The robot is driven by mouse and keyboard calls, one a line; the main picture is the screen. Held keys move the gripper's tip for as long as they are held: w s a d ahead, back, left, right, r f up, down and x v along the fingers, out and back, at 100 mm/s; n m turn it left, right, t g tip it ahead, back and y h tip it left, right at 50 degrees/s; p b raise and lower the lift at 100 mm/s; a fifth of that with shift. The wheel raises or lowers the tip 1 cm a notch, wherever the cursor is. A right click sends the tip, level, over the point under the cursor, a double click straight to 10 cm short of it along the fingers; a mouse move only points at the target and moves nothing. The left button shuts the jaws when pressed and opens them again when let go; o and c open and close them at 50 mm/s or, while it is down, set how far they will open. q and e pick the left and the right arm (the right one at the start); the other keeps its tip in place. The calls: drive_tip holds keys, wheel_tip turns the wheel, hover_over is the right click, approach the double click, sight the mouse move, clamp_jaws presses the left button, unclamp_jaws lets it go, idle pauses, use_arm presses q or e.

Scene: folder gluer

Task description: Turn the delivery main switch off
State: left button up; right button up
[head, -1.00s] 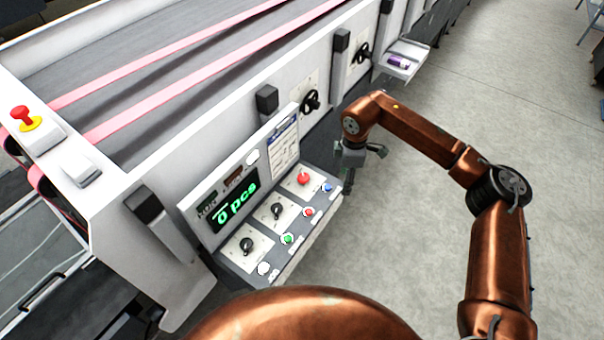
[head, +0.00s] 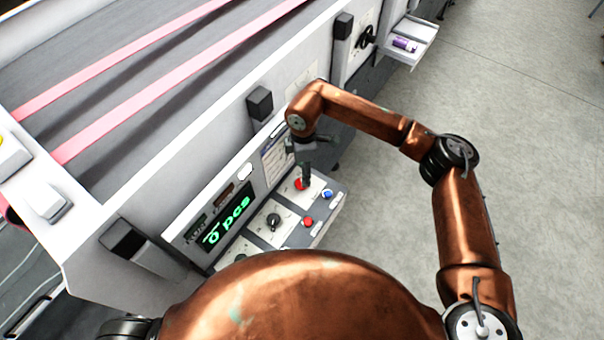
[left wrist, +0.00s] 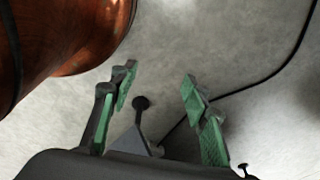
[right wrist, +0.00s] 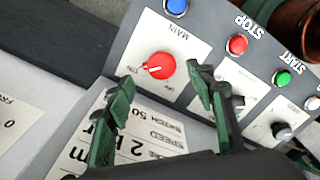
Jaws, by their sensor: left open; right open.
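The red main switch knob (right wrist: 158,66) sits on a white plate marked MAIN in the right wrist view. Its white mark points toward the ON label, with OFF beside it. The red knob (head: 300,184) also shows in the head view, partly hidden by a finger. My right gripper (right wrist: 164,84) is open above the control panel, with the knob between and just beyond its fingertips in the picture. I cannot tell whether it touches. My left gripper (left wrist: 158,82) is open and empty over bare floor in the left wrist view; it is outside the head view.
The panel carries a blue button (right wrist: 176,6), a red STOP button (right wrist: 237,44), a green START button (right wrist: 282,78) and black knobs. A green display (head: 226,221) reads 0 pcs. A tray (head: 414,45) juts out behind. Floor to the right is clear.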

drive_tip(key=f, duration=0.3)
drive_tip(key=f+p, duration=0.1)
drive_tip(key=f, duration=0.1)
drive_tip(key=shift+s+a, duration=0.1)
drive_tip(key=shift+a, duration=0.25)
drive_tip(key=shift+f, duration=0.4)
drive_tip(key=shift+c, duration=1)
drive_tip(key=c, duration=0.9)
use_arm(q)
drive_tip(key=shift+s+r, duration=0.25)
drive_tip(key=shift+s, duration=0.3)
drive_tip(key=shift+s+r, duration=0.25)
drive_tip(key=shift+s, duration=0.3)
use_arm(e)
drive_tip(key=shift+c, duration=0.3)
